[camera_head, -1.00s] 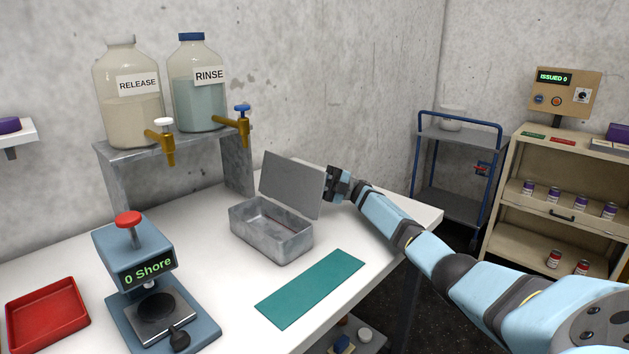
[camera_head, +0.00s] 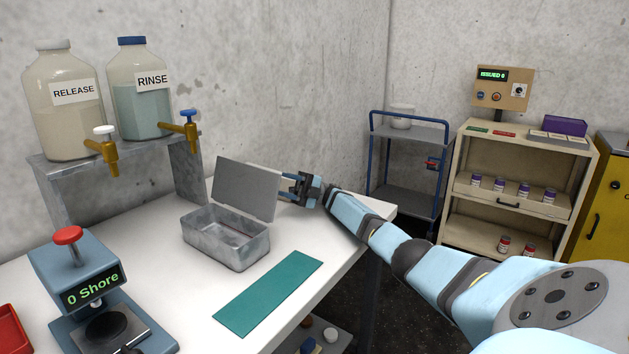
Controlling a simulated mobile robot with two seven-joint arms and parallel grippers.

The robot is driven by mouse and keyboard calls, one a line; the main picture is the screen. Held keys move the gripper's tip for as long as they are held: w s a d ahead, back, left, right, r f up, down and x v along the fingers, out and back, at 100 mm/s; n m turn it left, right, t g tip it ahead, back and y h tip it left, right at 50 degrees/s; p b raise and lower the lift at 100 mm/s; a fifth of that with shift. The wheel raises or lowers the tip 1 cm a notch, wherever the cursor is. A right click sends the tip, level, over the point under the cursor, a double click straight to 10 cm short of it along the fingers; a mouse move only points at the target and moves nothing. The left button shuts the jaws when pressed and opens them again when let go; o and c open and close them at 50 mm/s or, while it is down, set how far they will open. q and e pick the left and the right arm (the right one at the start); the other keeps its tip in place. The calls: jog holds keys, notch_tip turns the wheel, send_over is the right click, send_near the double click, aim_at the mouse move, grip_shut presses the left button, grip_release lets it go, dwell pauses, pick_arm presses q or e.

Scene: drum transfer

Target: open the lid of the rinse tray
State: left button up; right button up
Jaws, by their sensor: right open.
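The rinse tray (camera_head: 222,245) is a grey metal box on the white table, below and right of the bottles. Its lid (camera_head: 245,189) stands raised and tilted back at the tray's rear edge, so the tray is open. My right gripper (camera_head: 288,188) is just right of the lid's right edge, with its fingers pointing left. It is open and a small gap seems to separate it from the lid. My left gripper is not in view.
A green mat (camera_head: 268,292) lies in front of the tray. A hardness tester (camera_head: 88,290) stands front left. The RELEASE bottle (camera_head: 62,115) and RINSE bottle (camera_head: 142,105) sit on a metal stand. A blue cart (camera_head: 408,150) and shelf unit (camera_head: 515,200) stand beyond the table's right edge.

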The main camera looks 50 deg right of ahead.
pick_arm(q)
jog(key=b, duration=0.3)
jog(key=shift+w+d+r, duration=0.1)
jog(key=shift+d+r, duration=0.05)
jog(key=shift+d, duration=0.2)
pick_arm(e)
jog(key=s+d, duration=0.3)
jog(key=d, duration=0.7)
jog(key=shift+s, duration=0.4)
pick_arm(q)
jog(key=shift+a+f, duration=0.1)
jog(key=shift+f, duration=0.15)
pick_arm(e)
jog(key=shift+r, duration=0.1)
